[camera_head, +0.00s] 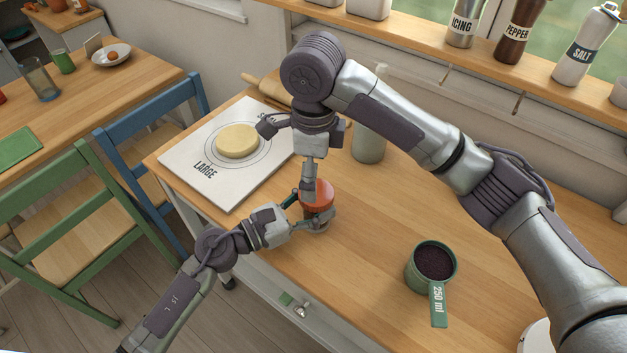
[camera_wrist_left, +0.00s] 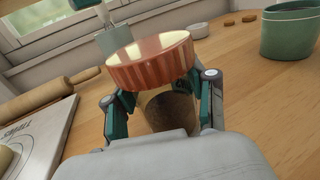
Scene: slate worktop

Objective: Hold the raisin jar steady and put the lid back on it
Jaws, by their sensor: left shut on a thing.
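The raisin jar (camera_wrist_left: 170,112), brownish inside, stands on the wooden worktop. My left gripper (camera_head: 301,218) is shut around its side; its fingers show on both sides of the jar in the left wrist view. The copper-orange lid (camera_head: 317,193) is at the top of the jar, and it also shows in the left wrist view (camera_wrist_left: 152,62). I cannot tell whether it is fully seated. My right gripper (camera_head: 309,182) points down over the lid and partly covers it in the head view. Its finger opening is not clear, and its grip on the lid cannot be told.
A white board (camera_head: 225,185) with a round of dough (camera_head: 237,141) lies left of the jar. A tall grey-green container (camera_head: 369,143) stands behind. A green 250 ml cup (camera_head: 432,262) with dark contents stands at right. Worktop between jar and cup is clear.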

